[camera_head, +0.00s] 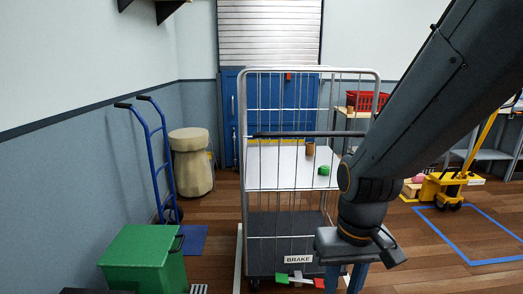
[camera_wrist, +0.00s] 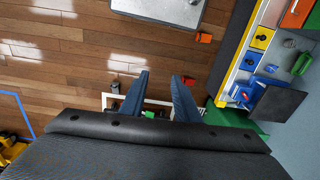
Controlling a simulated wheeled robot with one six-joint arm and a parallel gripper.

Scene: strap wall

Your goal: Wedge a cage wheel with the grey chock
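The roll cage (camera_head: 380,92) stands upright ahead of me, with a white shelf and a BRAKE plate (camera_head: 298,259) low on its front. A small dark wheel (camera_head: 254,285) shows under its front left corner. The other wheels are hidden or too small to make out. My gripper (camera_head: 347,277) is low at the cage's front right corner, pointing down. I cannot make out the grey chock in either view.
A green bin (camera_head: 145,258) stands front left, with a blue hand truck (camera_head: 160,150) behind it. A yellow pallet jack (camera_head: 450,180) and a blue floor outline (camera_head: 470,262) are on the right. Small orange items (camera_wrist: 204,38) show in the wrist view.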

